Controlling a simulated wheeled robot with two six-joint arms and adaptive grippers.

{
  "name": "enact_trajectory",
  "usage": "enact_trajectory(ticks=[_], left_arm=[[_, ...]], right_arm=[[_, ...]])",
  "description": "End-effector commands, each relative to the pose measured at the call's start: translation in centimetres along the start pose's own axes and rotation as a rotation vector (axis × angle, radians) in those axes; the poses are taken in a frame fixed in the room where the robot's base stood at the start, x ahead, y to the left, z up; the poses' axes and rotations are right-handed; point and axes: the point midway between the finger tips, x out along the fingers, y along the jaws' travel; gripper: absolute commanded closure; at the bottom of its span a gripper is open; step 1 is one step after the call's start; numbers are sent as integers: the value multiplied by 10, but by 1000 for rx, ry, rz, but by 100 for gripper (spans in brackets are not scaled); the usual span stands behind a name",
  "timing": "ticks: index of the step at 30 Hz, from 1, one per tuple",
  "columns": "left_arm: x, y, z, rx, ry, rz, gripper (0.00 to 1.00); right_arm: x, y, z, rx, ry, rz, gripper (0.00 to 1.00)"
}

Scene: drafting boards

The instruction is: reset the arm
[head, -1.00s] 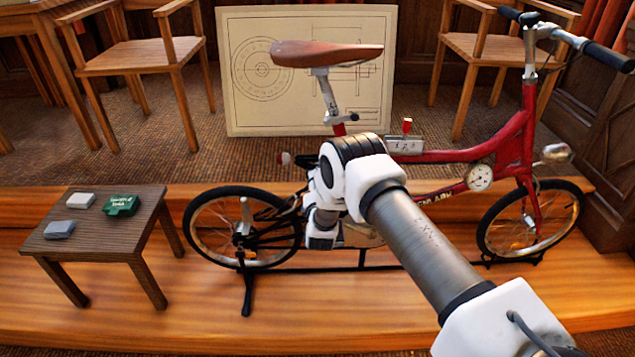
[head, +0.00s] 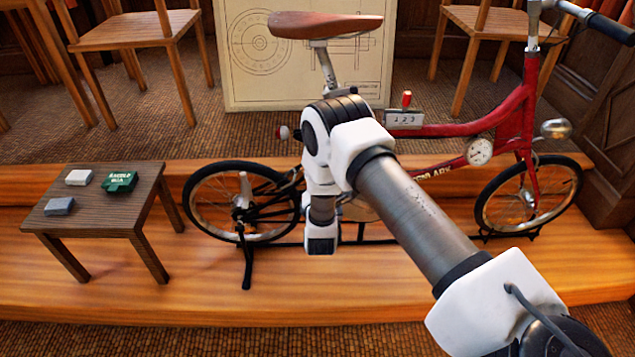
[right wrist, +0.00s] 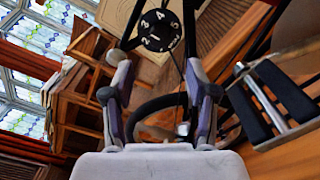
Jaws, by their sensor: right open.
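My right arm reaches in from the lower right in the head view, in front of a red bicycle (head: 510,105). Its wrist end hangs down before the bicycle's rear part, and its fingers cannot be made out there. In the right wrist view my right gripper (right wrist: 160,100) is open, its two fingers wide apart with nothing held between them. Beyond the fingers are a black numbered dial (right wrist: 160,30) and, at the right, a black pedal (right wrist: 270,100). My left gripper is not in view.
The bicycle stands on a wooden step (head: 200,292). A drawing board (head: 250,85) and wooden chairs (head: 135,40) are behind.

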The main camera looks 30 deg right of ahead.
Motion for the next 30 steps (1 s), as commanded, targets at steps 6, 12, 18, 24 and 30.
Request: enact_trajectory(ticks=[6, 12, 18, 24, 30], left_arm=[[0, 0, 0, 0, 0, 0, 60], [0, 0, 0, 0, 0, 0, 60], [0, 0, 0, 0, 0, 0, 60], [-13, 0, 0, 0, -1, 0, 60], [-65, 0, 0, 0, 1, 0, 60]], right_arm=[[-30, 0, 0, -1, 0, 0, 42], [-31, 0, 0, 0, 0, 0, 42], [-31, 0, 0, 0, 0, 0, 42], [-31, 12, 7, 0, 1, 2, 42], [-107, 1, 2, 69, 269, -226, 42]])
